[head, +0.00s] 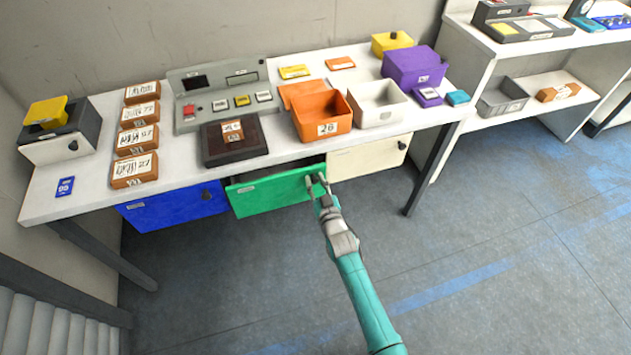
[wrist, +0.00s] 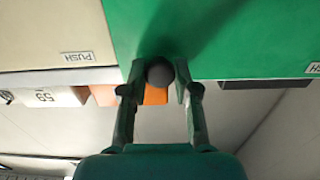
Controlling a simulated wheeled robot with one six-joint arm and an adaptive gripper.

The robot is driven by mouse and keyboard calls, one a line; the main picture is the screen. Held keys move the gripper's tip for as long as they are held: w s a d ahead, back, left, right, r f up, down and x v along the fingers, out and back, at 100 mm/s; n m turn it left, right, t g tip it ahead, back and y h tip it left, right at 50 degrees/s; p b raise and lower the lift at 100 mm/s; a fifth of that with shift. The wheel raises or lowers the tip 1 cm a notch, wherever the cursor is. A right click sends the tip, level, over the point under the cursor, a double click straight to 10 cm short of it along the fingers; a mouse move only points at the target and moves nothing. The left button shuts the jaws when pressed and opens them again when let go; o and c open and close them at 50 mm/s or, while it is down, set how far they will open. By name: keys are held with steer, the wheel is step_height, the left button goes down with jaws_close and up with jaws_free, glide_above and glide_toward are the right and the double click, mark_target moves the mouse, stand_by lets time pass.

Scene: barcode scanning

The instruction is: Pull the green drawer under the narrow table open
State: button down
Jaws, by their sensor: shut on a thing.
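The green drawer (head: 275,192) sits under the long narrow white table (head: 85,187), between a blue drawer (head: 175,208) and a cream drawer (head: 365,158). Its front stands a little forward of its neighbours, with a dark gap above it. My gripper (head: 318,184) is at the right end of the green front. In the wrist view, the green front (wrist: 230,40) fills the upper right, and the fingers of my gripper (wrist: 160,80) are on both sides of its dark round knob (wrist: 159,71). The knob is hidden in the head view.
Orange (head: 325,118) and white (head: 377,104) bins, a purple bin (head: 414,66), a dark tray (head: 233,142) and a grey console (head: 222,95) stand on the table. A table leg (head: 430,170) is to the right. The floor (head: 490,250) in front is clear.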

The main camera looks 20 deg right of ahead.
steer(key=s, duration=1.9)
steer(key=c, duration=0.9)
jaws_free()
steer(key=shift+s, duration=0.15)
steer(key=s, duration=1.1)
steer(key=shift+s, duration=0.35)
steer(key=s+r+g, duration=0.1)
steer(key=s+r, duration=0.4)
steer(key=s, duration=0.2)
steer(key=s+r+g, duration=0.1)
steer(key=s+r, duration=0.4)
steer(key=s, duration=0.3)
steer(key=s+r+g, duration=0.1)
steer(key=s+r, duration=0.4)
steer(key=s, duration=0.2)
steer(key=shift+s+r, duration=0.15)
steer(key=shift+s, duration=0.05)
